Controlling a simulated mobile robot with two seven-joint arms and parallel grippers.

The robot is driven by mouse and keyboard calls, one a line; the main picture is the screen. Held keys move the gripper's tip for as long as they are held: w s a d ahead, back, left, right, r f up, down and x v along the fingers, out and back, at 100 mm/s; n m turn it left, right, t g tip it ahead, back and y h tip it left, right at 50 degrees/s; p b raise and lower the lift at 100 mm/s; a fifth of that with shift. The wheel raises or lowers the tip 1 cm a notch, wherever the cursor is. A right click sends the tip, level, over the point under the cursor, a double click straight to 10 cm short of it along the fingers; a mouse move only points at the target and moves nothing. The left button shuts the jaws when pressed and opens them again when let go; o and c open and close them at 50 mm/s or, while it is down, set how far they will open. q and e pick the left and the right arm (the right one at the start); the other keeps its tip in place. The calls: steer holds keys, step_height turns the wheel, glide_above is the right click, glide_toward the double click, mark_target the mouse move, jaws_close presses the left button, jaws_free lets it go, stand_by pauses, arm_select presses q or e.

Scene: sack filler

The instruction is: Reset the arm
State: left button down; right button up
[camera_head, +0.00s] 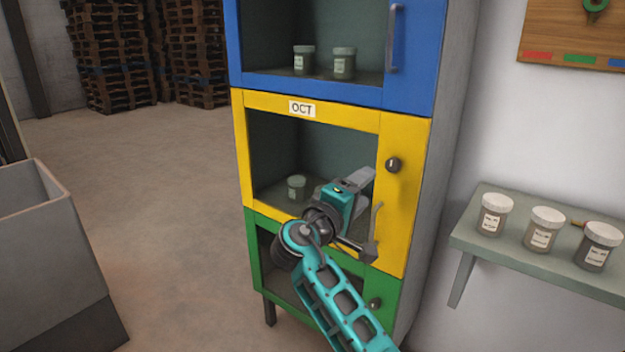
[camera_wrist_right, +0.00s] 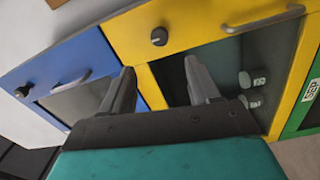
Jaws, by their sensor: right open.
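My right gripper (camera_head: 368,212) is in front of the yellow door (camera_head: 405,215) of a tall cabinet, near the door's upright handle (camera_head: 376,220). Its jaws are open with nothing between them. The right wrist view shows both fingers (camera_wrist_right: 160,72) apart and pointing toward the cabinet front; the yellow door's round knob (camera_wrist_right: 159,36) and handle (camera_wrist_right: 265,20) lie beyond them. I cannot tell whether a finger touches the cabinet. My teal right arm comes up from the bottom and covers part of the lower green door (camera_head: 385,290). My left gripper is not in view.
Lidded jars stand in the blue section (camera_head: 304,60) and the yellow section (camera_head: 296,187). A wall shelf (camera_head: 470,240) at right holds 3 jars. A grey bin (camera_head: 75,255) is at left and pallets (camera_head: 110,55) behind. The floor between is clear.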

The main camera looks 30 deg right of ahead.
steer(key=shift+f, duration=0.1)
steer(key=s+a+f+n+t+y+p, duration=0.15)
steer(key=a+f+y, duration=0.3)
steer(key=f, duration=0.55)
steer(key=s+a+f+n+t+y, duration=0.25)
steer(key=f+y, duration=0.35)
steer(key=f, duration=0.4)
steer(key=s+a+f+m+y, duration=0.1)
steer(key=s+a+f+y, duration=0.2)
steer(key=s+a, duration=0.1)
steer(key=s+a+f+m+y+p, duration=0.1)
steer(key=s+a+f+y, duration=0.2)
steer(key=s, duration=0.4)
steer(key=s+a+f+m+y, duration=0.2)
steer(key=s+a+f+y, duration=0.1)
steer(key=s+a, duration=0.2)
steer(key=shift+s+g, duration=0.3)
steer(key=shift+s, duration=0.4)
steer(key=shift+c, duration=0.4)
